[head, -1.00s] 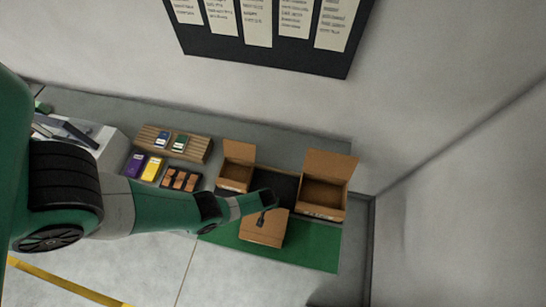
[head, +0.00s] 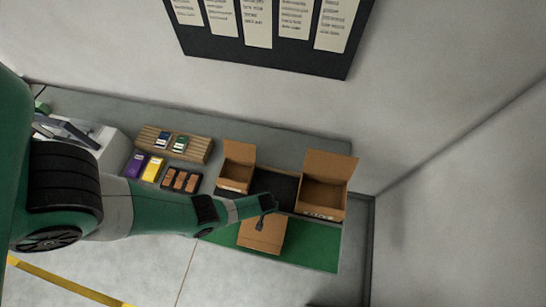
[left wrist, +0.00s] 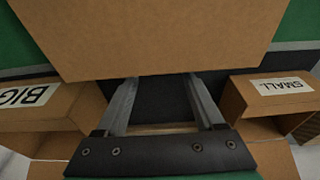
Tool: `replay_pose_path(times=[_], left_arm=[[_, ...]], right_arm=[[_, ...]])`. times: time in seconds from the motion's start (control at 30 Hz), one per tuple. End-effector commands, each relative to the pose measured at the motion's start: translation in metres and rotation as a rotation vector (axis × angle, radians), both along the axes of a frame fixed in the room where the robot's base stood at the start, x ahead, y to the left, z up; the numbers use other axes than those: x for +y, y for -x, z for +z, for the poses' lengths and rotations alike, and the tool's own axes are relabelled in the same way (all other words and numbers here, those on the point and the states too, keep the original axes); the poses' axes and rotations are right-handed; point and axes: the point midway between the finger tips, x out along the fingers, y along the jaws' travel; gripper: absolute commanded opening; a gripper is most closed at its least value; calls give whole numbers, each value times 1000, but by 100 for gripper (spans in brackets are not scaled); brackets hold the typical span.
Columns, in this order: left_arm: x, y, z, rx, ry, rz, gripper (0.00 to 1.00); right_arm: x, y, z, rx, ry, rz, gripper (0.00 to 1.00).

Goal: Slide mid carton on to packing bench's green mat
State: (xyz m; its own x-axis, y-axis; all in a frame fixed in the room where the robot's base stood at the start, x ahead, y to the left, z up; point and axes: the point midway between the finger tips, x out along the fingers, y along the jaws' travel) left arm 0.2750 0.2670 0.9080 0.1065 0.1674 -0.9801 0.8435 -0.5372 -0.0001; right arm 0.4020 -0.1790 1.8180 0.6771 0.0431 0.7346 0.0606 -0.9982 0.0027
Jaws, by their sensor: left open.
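The mid carton (head: 262,236), brown and closed on top, lies on the green mat (head: 312,246) in the head view, with green at both sides. My left gripper (head: 262,224) is over the carton's back part and hides some of it. In the left wrist view the mid carton (left wrist: 150,35) fills the top. My left gripper (left wrist: 160,85) has its two fingers apart, with nothing between them. The fingertips meet the carton's lower edge in the picture; I cannot tell if they touch it. My right gripper is not in view.
The open small carton (head: 236,178) and open big carton (head: 322,197) stand behind, either side of a dark strip (head: 275,187). Their labels show in the left wrist view. Ink packs, a wooden rack (head: 190,145) and dark blocks (head: 180,180) lie left. The mat's right part is bare.

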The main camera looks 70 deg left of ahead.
Motion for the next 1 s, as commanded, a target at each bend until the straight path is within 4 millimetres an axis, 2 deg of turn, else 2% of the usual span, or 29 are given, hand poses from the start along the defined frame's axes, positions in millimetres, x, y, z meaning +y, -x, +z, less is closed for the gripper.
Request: replay_pose_path(times=[0.03,0.1,0.27,0.33,0.5,1.0], left_arm=[[0,0,13,-1,1,0,70],[0,0,28,-1,0,0,70],[0,0,56,0,0,1,70],[0,0,57,-3,0,2,70],[0,0,67,-1,1,1,70],[-1,0,67,0,0,-2,70]], right_arm=[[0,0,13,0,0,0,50],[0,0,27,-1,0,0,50],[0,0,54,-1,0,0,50],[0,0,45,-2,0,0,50],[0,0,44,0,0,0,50],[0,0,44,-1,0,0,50]])
